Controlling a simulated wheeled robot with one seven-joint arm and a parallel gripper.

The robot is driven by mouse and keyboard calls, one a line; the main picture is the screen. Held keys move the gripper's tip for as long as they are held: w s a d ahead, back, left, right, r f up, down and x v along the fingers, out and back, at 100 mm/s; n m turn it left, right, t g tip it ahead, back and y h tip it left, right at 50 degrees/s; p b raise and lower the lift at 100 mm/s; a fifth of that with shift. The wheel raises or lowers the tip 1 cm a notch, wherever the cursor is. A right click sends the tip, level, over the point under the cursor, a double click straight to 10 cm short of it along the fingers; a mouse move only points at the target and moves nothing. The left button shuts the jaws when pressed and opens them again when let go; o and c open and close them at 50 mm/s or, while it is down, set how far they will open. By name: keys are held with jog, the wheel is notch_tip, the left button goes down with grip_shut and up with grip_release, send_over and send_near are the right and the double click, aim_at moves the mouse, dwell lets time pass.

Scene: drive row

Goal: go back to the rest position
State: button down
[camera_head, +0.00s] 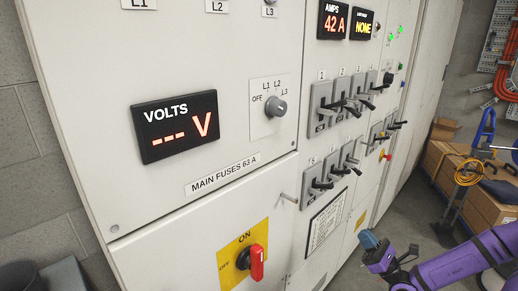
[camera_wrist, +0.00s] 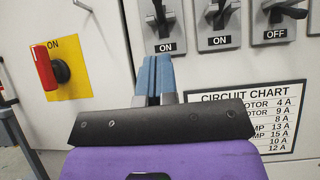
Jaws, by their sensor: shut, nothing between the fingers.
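My gripper (camera_head: 372,243) is at the lower right of the head view, in front of the lower cabinet front and clear of it as far as I can tell. Its blue fingers (camera_wrist: 153,78) are together in the wrist view, with nothing between them. Behind them in that view are two grey breaker levers (camera_wrist: 159,14) marked ON and a third marked OFF. The red main switch handle (camera_head: 257,262) sits on a yellow plate at the bottom of the head view; it stands upright in the wrist view (camera_wrist: 43,68).
The grey cabinet (camera_head: 160,252) fills most of the head view. Its volts display (camera_head: 176,126) reads dashes, and the amps display (camera_head: 333,20) reads 42 A. A selector knob (camera_head: 276,107) and several breaker levers stick out. Cardboard boxes (camera_head: 480,204) stand at the right.

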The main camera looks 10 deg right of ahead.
jog(key=s+a+r+n+g+h, duration=0.2)
jog(key=s+a+r+n+g, duration=0.25)
jog(key=r+n+g, duration=0.5)
jog(key=s+a+r+n+g+h, duration=0.1)
jog(key=s+a+r+n+g, duration=0.35)
jog(key=n+g, duration=0.85)
jog(key=s+r+n+t+h, duration=0.3)
jog(key=s+r+h, duration=0.3)
jog(key=r, duration=0.5)
jog(key=s+a+r+n+t+h, duration=0.1)
jog(key=s+r+n+t+h, duration=0.2)
jog(key=r, duration=0.9)
jog(key=shift+s+a+t+h, duration=0.25)
jog(key=shift+s+t+h, duration=0.5)
jog(key=shift+s+h, duration=0.85)
jog(key=shift+w, duration=0.15)
